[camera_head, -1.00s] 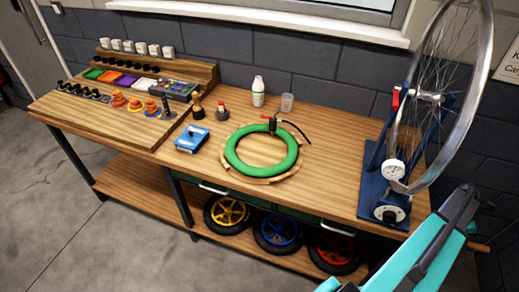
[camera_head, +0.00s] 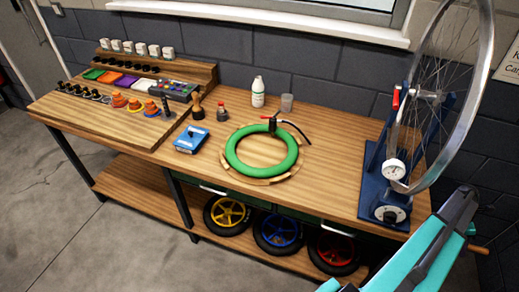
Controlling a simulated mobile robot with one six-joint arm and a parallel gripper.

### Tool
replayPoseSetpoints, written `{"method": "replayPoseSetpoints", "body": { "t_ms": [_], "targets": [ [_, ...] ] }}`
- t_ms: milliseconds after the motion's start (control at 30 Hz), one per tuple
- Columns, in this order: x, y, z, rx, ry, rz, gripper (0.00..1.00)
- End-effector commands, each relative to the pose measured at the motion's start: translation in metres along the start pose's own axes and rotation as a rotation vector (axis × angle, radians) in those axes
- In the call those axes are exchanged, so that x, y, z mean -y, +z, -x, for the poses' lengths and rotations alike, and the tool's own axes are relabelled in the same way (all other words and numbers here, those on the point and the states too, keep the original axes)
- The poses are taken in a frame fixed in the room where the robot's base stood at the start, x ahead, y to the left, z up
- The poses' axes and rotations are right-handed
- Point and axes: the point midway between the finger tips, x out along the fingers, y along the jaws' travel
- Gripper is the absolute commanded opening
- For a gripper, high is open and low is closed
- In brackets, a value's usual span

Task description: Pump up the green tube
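The green tube (camera_head: 237,162) is a closed ring lying on the bench, within a round wooden holder (camera_head: 262,181). A black pump head with a red part (camera_head: 272,124) stands at the tube's far edge, and a black hose (camera_head: 297,131) curves from it to the right. I cannot tell whether the head is fixed to the valve. My teal arm shows at the lower right, apart from the tube. My gripper is not in view.
A wheel in a blue truing stand (camera_head: 386,207) with dials occupies the bench's right end. A blue box (camera_head: 190,139), white bottle (camera_head: 258,92) and clear cup (camera_head: 287,103) stand around the tube. Wheels (camera_head: 277,233) sit on the lower shelf. Bench wood right of the tube is clear.

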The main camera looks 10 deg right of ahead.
Motion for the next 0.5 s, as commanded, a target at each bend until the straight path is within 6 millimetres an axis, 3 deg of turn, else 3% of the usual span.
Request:
{"method": "replayPoseSetpoints", "body": {
  "t_ms": [233,500],
  "targets": [
    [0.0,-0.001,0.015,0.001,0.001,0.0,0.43],
    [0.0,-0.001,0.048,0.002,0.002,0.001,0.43]
  ]
}}
